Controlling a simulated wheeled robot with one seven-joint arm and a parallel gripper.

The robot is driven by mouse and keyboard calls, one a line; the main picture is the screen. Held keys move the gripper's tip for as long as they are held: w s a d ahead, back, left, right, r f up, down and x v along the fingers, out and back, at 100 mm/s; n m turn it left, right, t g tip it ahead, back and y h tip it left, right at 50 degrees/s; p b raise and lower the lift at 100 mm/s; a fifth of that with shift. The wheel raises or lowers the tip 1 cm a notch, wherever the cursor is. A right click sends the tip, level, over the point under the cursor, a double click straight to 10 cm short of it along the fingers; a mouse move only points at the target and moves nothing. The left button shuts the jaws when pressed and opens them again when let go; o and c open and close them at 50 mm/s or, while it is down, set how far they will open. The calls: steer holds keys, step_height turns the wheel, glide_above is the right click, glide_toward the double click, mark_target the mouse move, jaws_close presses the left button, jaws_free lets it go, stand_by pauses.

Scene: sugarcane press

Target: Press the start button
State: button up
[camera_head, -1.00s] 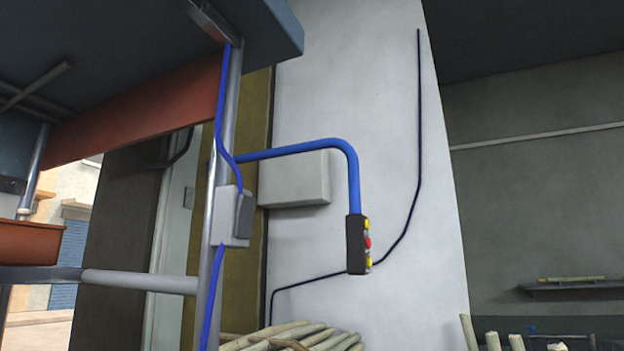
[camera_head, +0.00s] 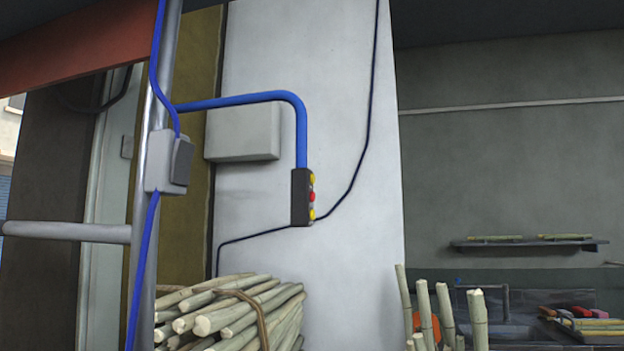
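A dark control box (camera_head: 300,197) hangs from the end of a bent blue pipe (camera_head: 301,130) in the middle of the head view. Its right side carries a yellow button (camera_head: 312,179) at the top, a red button (camera_head: 312,196) in the middle and a yellow button (camera_head: 312,214) at the bottom. The buttons face right and show only edge-on. I cannot tell which is the start button. My gripper is not in view.
A metal post (camera_head: 150,110) with a grey switch box (camera_head: 166,162) stands at left. A bundle of sugarcane (camera_head: 240,312) lies below the control box. Upright canes (camera_head: 447,312) stand at right, before a sink area. A shelf (camera_head: 520,245) holds more cane. Space right of the box looks clear.

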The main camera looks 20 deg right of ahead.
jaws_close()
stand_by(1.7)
